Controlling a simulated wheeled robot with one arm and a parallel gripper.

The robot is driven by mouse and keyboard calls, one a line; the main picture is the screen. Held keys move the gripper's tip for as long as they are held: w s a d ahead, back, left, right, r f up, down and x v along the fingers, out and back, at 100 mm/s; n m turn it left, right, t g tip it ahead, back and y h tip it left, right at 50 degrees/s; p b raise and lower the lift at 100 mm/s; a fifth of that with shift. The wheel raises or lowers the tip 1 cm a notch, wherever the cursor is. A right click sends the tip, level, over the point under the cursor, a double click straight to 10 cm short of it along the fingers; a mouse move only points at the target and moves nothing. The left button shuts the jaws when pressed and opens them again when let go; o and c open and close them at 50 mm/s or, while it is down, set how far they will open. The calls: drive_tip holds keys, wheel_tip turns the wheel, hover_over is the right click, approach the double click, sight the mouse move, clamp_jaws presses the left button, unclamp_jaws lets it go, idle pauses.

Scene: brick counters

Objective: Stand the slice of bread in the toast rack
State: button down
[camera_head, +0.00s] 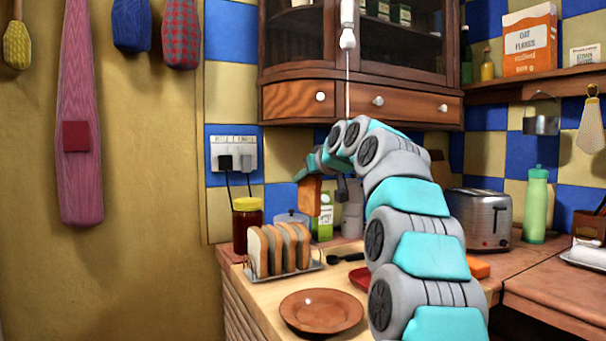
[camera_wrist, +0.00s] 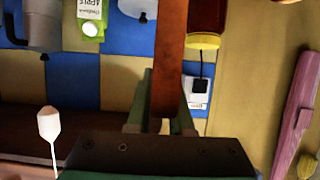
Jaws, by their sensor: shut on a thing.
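The slice of bread (camera_head: 310,196) is brown and hangs upright from my gripper (camera_head: 312,172), above the counter. It looks to be just above the right end of the toast rack (camera_head: 290,272) or a little behind it; I cannot tell the depth. In the wrist view the slice (camera_wrist: 170,60) is seen edge-on between the two green fingers of my gripper (camera_wrist: 160,115), which is shut on it. The metal rack stands on the counter with several slices upright in it, hiding most of its slots. The rack does not show in the wrist view.
A brown plate (camera_head: 322,311) lies in front of the rack. A dark red jar (camera_head: 247,230) with a yellow lid, a grey pot (camera_head: 291,218) and a green-white carton (camera_head: 325,222) stand behind. A toaster (camera_head: 480,219) is at right. A cord hangs from above beside my arm.

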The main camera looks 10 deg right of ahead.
sight(317, 216)
drive_tip(key=shift+s+f, duration=0.15)
drive_tip(key=shift+f, duration=0.4)
drive_tip(key=shift+f+b, duration=2.8)
drive_tip(key=shift+f, duration=2.15)
drive_tip(key=c, duration=0.7)
unclamp_jaws()
drive_tip(key=shift+c, duration=0.2)
drive_tip(key=v, duration=0.7)
drive_tip(key=shift+s+r+b, duration=0.15)
drive_tip(key=shift+s+b, duration=0.15)
drive_tip(key=shift+b, duration=0.05)
